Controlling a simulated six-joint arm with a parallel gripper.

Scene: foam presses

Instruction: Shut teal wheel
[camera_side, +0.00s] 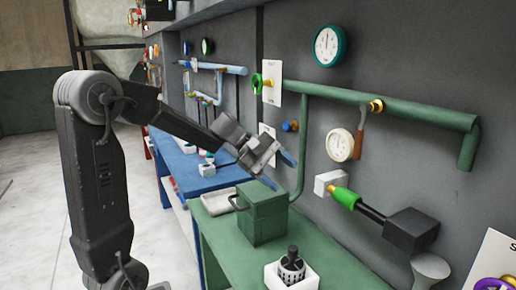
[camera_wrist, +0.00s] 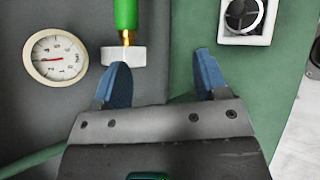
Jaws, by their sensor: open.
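I cannot make out a wheel that is surely teal in either view. A bright green wheel (camera_side: 257,83) sits on a white plate on the grey wall, left of the green pipe. My gripper (camera_side: 284,158) is above the green box, near the wall and below the green wheel. In the wrist view its two blue fingers are spread apart with nothing between them (camera_wrist: 161,60).
A green box (camera_side: 263,215) stands on the green bench (camera_side: 225,240), with a white socket (camera_side: 291,272) in front. A green-handled fitting (camera_wrist: 125,15), a white gauge (camera_wrist: 56,58) and a teal-rimmed gauge (camera_side: 329,46) are on the wall. A purple wheel (camera_side: 493,284) is at lower right.

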